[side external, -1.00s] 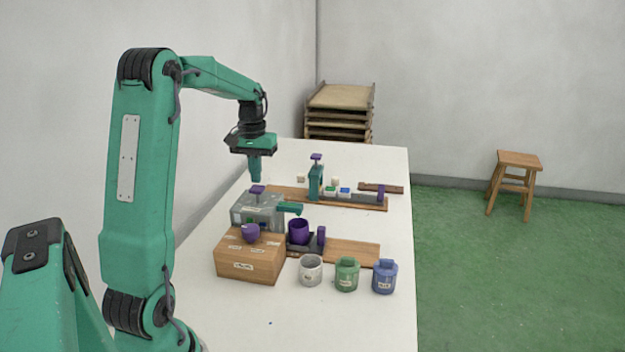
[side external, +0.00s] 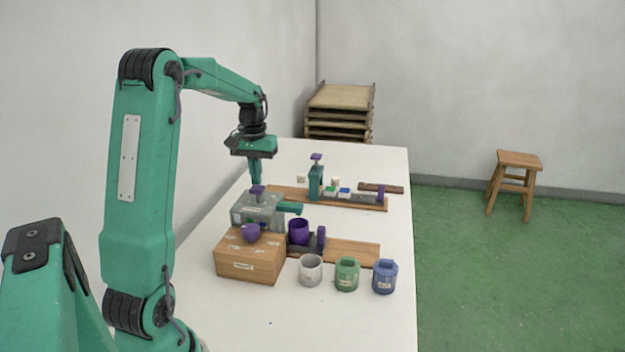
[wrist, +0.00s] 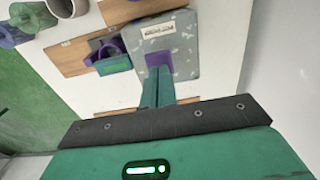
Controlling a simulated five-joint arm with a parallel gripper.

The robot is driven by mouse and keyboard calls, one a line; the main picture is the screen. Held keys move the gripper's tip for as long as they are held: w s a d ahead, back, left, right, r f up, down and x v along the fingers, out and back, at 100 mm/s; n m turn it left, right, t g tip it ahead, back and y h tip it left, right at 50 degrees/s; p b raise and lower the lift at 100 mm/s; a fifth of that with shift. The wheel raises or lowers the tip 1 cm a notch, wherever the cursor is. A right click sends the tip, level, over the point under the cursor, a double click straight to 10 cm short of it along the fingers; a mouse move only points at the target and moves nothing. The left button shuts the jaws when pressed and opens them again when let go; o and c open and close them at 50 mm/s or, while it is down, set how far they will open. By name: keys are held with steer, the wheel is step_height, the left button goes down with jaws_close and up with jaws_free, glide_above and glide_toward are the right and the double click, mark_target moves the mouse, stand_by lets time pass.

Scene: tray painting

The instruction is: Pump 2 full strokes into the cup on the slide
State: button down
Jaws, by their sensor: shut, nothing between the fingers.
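The grey pump box (side external: 262,212) stands on the table with a purple plunger knob (side external: 257,189) on top and a green spout (side external: 289,208) to its right. The purple cup (side external: 298,232) stands on the dark slide (side external: 308,249), near the spout's end. My gripper (side external: 255,183) is shut and empty, pointing down just over the knob; I cannot tell whether it touches. In the wrist view, my fingertips (wrist: 157,72) overlap the lower edge of the purple knob (wrist: 158,60), and the cup (wrist: 109,48) is partly hidden by the spout.
A wooden box (side external: 250,262) with a purple knob stands in front of the pump. A white cup (side external: 311,271), a green jar (side external: 347,274) and a blue jar (side external: 384,277) stand to its right. Behind is a green stand (side external: 315,183) on another board. The near table is clear.

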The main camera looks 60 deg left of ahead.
mark_target(257, 187)
steer(key=shift+f, duration=2)
steer(key=shift+r, duration=0.1)
stand_by(0.3)
steer(key=shift+r, duration=2.15)
steer(key=shift+r, duration=0.1)
steer(key=shift+r, duration=2.45)
